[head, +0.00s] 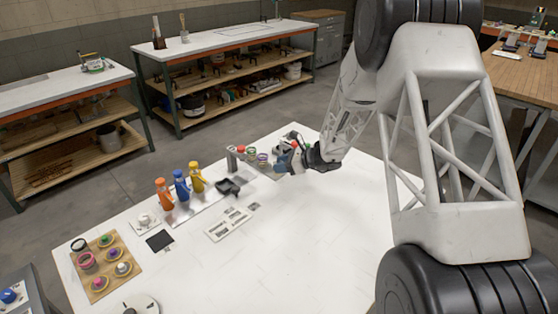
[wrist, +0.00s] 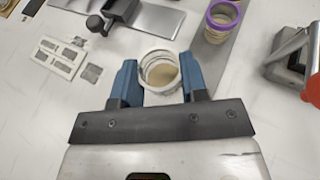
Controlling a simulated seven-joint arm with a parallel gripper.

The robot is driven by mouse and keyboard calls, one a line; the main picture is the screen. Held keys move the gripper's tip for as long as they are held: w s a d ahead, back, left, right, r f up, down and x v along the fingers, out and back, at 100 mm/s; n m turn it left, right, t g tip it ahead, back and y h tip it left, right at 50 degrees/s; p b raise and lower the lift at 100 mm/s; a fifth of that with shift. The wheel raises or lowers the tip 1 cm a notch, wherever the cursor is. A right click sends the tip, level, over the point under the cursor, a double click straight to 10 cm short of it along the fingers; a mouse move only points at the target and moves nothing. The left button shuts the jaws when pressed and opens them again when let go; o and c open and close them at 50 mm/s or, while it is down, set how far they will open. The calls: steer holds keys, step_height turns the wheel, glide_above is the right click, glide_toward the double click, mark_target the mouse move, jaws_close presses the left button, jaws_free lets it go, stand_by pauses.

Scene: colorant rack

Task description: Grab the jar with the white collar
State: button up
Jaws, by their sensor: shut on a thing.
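The jar with the white collar (wrist: 160,66) is between the blue fingers of my gripper (wrist: 157,84) in the wrist view. I look down into its open mouth and see a beige inside. The fingers are closed against its left and right sides, so my gripper is shut on it. In the head view my gripper (head: 287,160) is low over the far right part of the white table, at the end of the row of jars; the held jar is mostly hidden there. I cannot tell whether its base touches the surface.
A jar with a purple collar (wrist: 224,14) stands on a grey strip just right of the held jar. A dark scoop-like tool (head: 229,187) and orange, blue and yellow bottles (head: 181,186) stand left. The near middle of the white table (head: 300,245) is clear.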

steer(key=s+d+r, duration=0.1)
steer(key=s, duration=0.9)
steer(key=shift+d, duration=0.4)
steer(key=shift+s, duration=0.1)
steer(key=shift+a, duration=0.1)
